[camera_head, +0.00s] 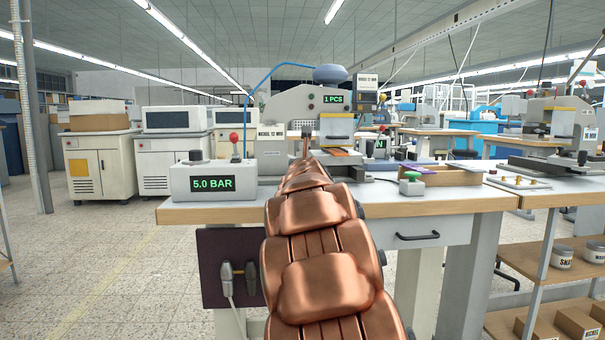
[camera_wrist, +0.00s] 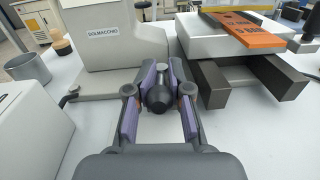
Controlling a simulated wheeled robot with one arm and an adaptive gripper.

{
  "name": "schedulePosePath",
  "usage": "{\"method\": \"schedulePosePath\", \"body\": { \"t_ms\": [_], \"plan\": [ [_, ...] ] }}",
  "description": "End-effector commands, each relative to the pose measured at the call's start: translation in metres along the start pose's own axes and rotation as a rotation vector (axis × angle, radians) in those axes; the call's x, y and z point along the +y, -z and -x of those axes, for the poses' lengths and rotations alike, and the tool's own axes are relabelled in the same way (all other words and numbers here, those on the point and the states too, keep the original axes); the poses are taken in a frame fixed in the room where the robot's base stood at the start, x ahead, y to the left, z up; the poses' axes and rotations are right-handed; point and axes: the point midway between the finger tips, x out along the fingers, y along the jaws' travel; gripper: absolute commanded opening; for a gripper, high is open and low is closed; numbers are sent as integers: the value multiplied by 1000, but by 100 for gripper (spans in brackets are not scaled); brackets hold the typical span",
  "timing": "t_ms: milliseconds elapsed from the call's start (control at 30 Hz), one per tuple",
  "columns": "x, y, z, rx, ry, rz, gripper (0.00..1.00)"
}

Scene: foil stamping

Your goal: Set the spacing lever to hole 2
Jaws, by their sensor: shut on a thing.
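A dark knob with a rounded end (camera_wrist: 157,97), which looks like the spacing lever's handle, sits between the purple pads of my gripper (camera_wrist: 161,82) in the wrist view. The fingers are shut on it from both sides, beside the grey machine body (camera_wrist: 105,60). The lever's lower part and its numbered holes are hidden or cannot be made out, so its hole position cannot be told. In the head view the stamping machine (camera_head: 285,106) stands on the bench beyond my copper arm, which hides the lever and most of the gripper.
Right of the gripper are dark rails (camera_wrist: 273,77) and an orange plate (camera_wrist: 247,29) on a grey block. A grey cup (camera_wrist: 28,81) stands at the left. A pressure box reading 5.0 BAR (camera_head: 213,182) and a cardboard tray (camera_head: 450,177) flank my arm on the bench.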

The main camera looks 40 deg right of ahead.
Motion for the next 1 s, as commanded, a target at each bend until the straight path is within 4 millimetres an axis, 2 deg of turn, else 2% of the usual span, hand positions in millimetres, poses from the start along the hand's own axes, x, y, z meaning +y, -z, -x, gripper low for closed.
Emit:
{"method": "schedulePosePath", "body": {
  "t_ms": [1000],
  "plan": [
    [11, -2, -1, -12, 296, 0, 0]
  ]
}}
